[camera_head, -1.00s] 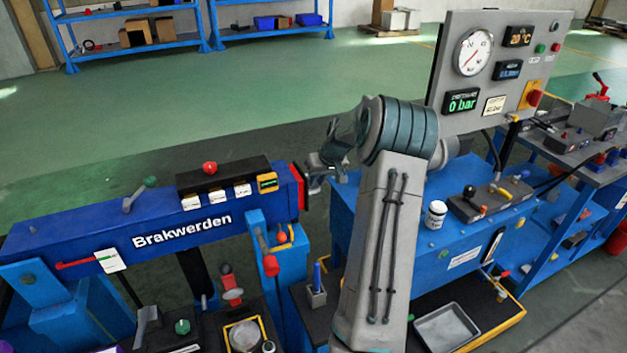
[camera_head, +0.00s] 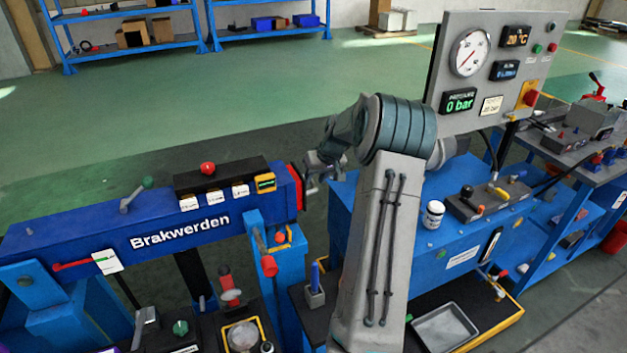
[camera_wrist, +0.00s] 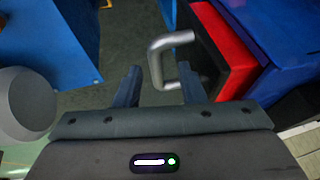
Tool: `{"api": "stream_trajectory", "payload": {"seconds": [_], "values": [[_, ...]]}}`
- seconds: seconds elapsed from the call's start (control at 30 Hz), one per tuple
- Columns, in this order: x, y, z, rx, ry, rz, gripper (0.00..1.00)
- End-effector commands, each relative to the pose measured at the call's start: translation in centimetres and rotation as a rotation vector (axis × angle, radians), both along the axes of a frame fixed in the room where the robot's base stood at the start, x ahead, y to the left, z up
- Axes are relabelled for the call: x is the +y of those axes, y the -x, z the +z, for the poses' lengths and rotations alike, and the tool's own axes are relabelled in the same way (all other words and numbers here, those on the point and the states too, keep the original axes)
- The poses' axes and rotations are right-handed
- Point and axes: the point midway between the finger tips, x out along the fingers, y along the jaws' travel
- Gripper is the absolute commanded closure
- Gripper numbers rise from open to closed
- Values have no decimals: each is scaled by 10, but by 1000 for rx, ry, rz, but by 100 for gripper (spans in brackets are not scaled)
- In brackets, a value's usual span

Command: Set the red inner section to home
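The red inner section (camera_head: 298,186) shows as a short red band at the right end of the blue beam marked "Brakwerden" (camera_head: 120,225). In the wrist view the red section (camera_wrist: 228,45) stands out a little from the blue beam (camera_wrist: 290,40), with a dark end face. A grey U-shaped handle (camera_wrist: 155,62) projects from that end. My gripper (camera_wrist: 160,70) is open, with its fingers on either side of the handle's bar; the right finger overlaps the handle loop in view. I see no clear contact. In the head view my gripper (camera_head: 312,176) is at the beam's end, partly hidden by my arm.
A blue bench (camera_head: 435,265) with a gauge panel (camera_head: 495,65) stands right of the beam; its display reads 0 bar. A red-tipped lever (camera_head: 269,265) stands below the beam end. Blue shelves (camera_head: 140,43) are at the back. Green floor is clear behind the beam.

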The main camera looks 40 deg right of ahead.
Motion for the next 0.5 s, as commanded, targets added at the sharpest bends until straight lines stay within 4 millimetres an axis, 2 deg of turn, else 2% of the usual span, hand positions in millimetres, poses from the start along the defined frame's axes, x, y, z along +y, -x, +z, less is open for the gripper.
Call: {"api": "stream_trajectory", "payload": {"seconds": [0.3, 0.5], "values": [[-5, 27, 64, -4, 3, 0, 64], [-7, 42, 98, -3, 1, 4, 64]]}}
